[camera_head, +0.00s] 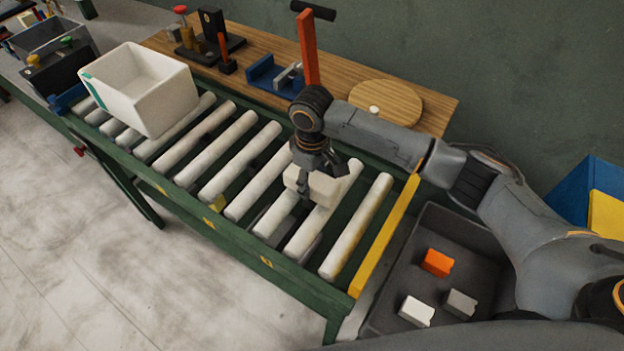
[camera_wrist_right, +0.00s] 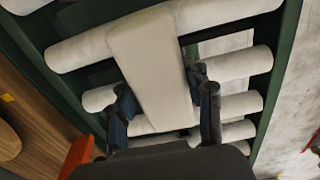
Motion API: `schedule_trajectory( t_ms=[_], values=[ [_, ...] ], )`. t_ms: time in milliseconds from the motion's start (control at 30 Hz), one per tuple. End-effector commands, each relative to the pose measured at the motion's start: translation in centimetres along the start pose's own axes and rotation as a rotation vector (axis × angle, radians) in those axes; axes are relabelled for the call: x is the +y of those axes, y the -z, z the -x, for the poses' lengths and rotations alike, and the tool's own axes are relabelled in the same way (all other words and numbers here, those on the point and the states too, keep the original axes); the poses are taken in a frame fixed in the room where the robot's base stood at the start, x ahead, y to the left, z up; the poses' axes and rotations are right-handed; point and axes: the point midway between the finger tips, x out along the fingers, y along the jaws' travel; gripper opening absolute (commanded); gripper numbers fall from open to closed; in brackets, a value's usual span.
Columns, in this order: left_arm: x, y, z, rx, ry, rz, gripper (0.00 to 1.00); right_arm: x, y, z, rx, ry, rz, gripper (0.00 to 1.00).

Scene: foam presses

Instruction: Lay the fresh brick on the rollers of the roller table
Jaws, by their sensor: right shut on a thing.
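The fresh brick (camera_head: 322,187) is an off-white block. It is at the right part of the roller table, over the pale rollers (camera_head: 357,226). My right gripper (camera_head: 306,190) is shut on the brick from above, one finger in front of it. In the right wrist view the brick (camera_wrist_right: 153,68) lies between the two dark fingers of the gripper (camera_wrist_right: 165,112), across several rollers (camera_wrist_right: 82,52). I cannot tell whether its underside touches the rollers. My left gripper is not in view.
A white open bin (camera_head: 150,97) stands on the rollers at the left. A yellow bar (camera_head: 385,238) closes the table's right end. A dark tray (camera_head: 452,235) with orange, white and grey blocks is at the right. A wooden board (camera_head: 430,106) with tools lies behind; several rollers are bare.

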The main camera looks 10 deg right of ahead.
Motion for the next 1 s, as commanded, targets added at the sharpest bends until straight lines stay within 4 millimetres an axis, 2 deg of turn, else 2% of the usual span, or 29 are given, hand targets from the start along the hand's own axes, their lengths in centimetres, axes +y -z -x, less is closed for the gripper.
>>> schedule_trajectory(
  t_ms=[133, 467, 500, 600, 1000],
  values=[
    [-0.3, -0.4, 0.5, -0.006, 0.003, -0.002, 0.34, 0.1, 0.1, -0.9, 0.003, -0.001, -0.001, 0.07],
    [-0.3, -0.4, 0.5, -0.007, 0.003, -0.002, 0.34, 0.0, 0.1, -1.2, 0.003, -0.001, -0.001, 0.07],
    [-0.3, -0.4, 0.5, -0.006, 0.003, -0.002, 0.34, 0.0, 0.1, -1.3, 0.003, -0.001, -0.001, 0.57],
    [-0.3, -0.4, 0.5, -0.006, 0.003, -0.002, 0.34, 0.0, 0.0, -1.3, 0.002, -0.001, -0.001, 0.74],
    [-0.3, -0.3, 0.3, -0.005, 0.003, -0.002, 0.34, 0.1, 0.1, -0.6, 0.004, -0.001, 0.000, 0.74]
  ],
)
